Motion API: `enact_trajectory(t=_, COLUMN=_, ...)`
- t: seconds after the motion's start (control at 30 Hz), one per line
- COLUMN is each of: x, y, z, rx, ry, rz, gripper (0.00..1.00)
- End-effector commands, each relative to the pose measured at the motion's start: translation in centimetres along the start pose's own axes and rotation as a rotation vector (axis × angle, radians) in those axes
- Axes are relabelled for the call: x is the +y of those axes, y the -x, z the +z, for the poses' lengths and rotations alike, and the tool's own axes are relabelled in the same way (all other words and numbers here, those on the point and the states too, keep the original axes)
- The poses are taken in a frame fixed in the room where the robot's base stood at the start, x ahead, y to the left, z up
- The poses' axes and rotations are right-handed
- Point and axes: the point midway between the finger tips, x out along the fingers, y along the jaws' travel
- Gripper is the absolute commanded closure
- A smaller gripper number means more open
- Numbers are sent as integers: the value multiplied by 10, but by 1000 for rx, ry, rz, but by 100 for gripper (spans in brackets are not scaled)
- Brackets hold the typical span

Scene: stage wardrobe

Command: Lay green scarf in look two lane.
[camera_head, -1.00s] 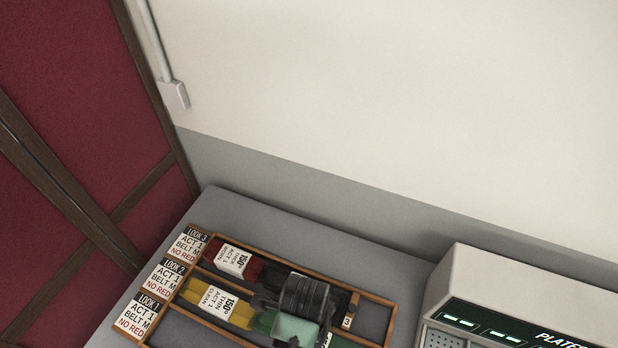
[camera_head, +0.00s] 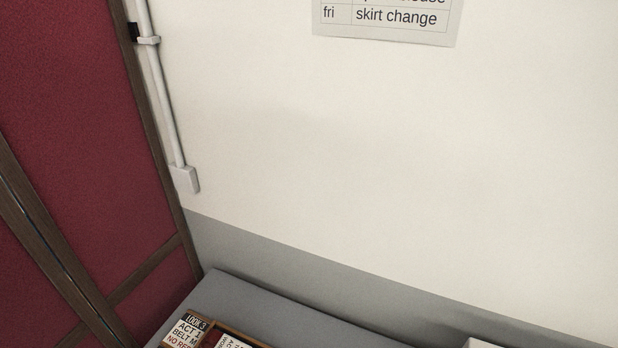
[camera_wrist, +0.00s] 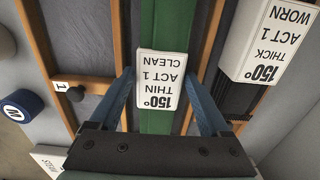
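The green scarf (camera_wrist: 168,22) lies lengthwise between two wooden dividers in the wrist view. Its white tag (camera_wrist: 161,80) reads 150°, thin, act 1, clean. My gripper (camera_wrist: 162,76) has its blue fingers spread, one on each side of the scarf and tag, with a narrow gap showing on both sides. Whether the scarf rests fully on the lane floor is hard to tell. The lane to its left carries a "1" marker (camera_wrist: 61,85).
A blue round object (camera_wrist: 24,104) stands left of the rack. A pale wall with a paper notice (camera_head: 388,22) rises behind the grey table (camera_head: 255,303).

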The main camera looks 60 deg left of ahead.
Motion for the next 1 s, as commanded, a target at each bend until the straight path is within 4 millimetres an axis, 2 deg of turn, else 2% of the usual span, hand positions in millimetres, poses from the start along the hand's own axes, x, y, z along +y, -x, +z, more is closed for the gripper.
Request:
enact_trajectory(t=0.2, x=0, y=1, z=0, rx=0, ry=0, rz=0, gripper=20)
enact_trajectory(t=0.37, x=-1, y=14, z=0, rx=0, ry=0, rz=-3, gripper=20)
enact_trajectory(t=0.8, x=-1, y=100, z=0, rx=0, ry=0, rz=-4, gripper=20)
enact_trajectory(t=1.0, x=-1, y=120, z=0, rx=0, ry=0, rz=-2, gripper=20)
